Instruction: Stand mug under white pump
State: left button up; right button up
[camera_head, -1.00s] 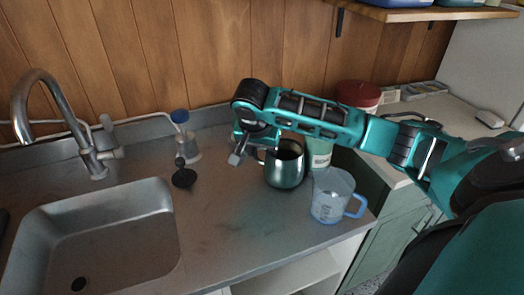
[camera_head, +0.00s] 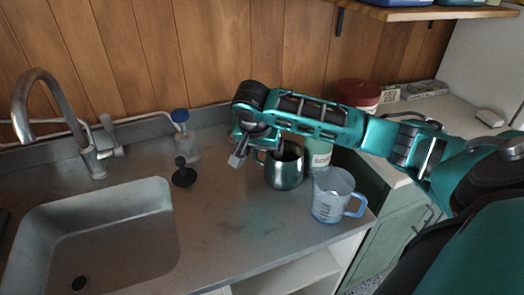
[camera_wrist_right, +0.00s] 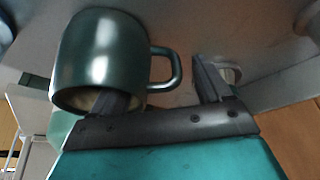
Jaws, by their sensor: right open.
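A dark green metallic mug (camera_head: 285,170) stands upright on the counter, and it fills the left of the right wrist view (camera_wrist_right: 97,55). My right gripper (camera_head: 249,155) is open at the mug's left side, where its handle is. In the right wrist view the gripper (camera_wrist_right: 158,88) has the handle between its fingers. One finger overlaps the mug's mouth and the other is beyond the handle. I cannot tell whether they touch it. I cannot clearly make out a white pump. My left gripper is not in view.
A clear measuring jug (camera_head: 333,196) stands close at the mug's right. A blue-capped bottle (camera_head: 187,143) and a small black item (camera_head: 184,176) stand to the left, near the sink (camera_head: 100,235). A canister (camera_head: 319,152) stands behind the mug. The front-middle counter is clear.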

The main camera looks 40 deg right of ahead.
jog(key=v, duration=1.2)
dwell(0.3)
